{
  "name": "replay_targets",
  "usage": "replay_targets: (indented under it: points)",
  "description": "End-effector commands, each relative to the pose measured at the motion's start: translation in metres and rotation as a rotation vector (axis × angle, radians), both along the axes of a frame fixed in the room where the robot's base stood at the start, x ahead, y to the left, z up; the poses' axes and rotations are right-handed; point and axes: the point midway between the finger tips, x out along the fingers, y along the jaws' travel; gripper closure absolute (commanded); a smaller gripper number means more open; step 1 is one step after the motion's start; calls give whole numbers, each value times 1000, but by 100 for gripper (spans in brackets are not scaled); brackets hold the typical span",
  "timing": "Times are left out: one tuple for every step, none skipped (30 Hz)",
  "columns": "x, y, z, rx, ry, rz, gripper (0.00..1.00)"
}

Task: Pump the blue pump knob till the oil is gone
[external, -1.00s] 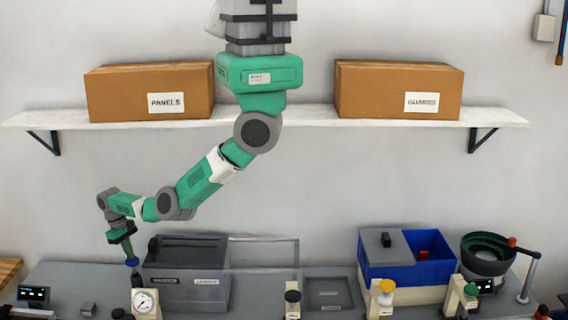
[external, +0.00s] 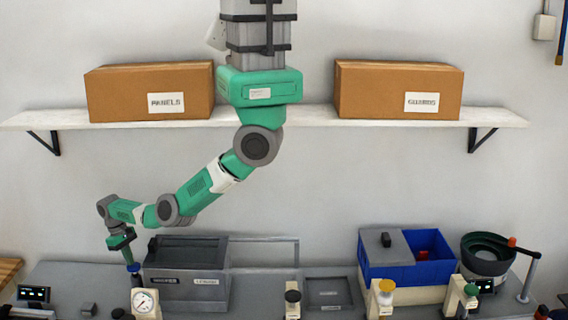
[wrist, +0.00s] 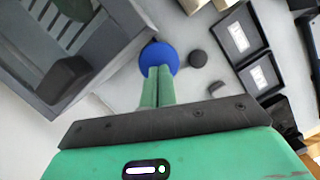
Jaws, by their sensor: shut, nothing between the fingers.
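The blue pump knob (external: 133,267) stands upright at the left of the bench, just behind a round white gauge (external: 145,299). In the wrist view the knob (wrist: 159,54) is a round blue disc right at my fingertips. My gripper (external: 130,259) points down from above, its green fingers shut together with nothing between them. In the wrist view the gripper (wrist: 159,70) overlaps the knob's top and appears to touch it. The knob's stem is mostly hidden. I cannot make out any oil.
A grey bin (external: 186,278) stands close to the right of the knob. A black round knob (wrist: 198,58) is near it in the wrist view. A small display (external: 33,294) is at the far left. A blue bin (external: 430,262) and a bowl feeder (external: 487,250) are far right.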

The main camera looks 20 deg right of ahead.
Motion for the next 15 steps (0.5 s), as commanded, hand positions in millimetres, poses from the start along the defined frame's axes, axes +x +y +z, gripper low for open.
replay_targets:
  points:
    - [7, 6, -5, 4, -4, -1, 100]
    - [9, 9, -5, 4, -3, 0, 100]
    - [13, 12, -3, 5, -2, -1, 100]
    - [15, 14, -1, 4, -3, 0, 100]
    - [16, 15, 2, 4, -4, 0, 100]
    - [16, 15, 5, 3, -3, 0, 100]
    - [15, 15, 6, 2, -2, 0, 100]
    - [15, 15, 6, 2, -2, 0, 100]
    - [15, 15, 6, 2, -2, 0, 100]
    - [15, 15, 6, 2, -2, 0, 100]
    - [15, 15, 6, 2, -2, 0, 100]
    - [15, 15, 7, 2, -2, 0, 100]
    - [16, 15, 8, 2, -2, 0, 100]
    - [16, 16, 11, 2, -2, -1, 100]
    - [17, 17, 16, 3, -3, -1, 100]
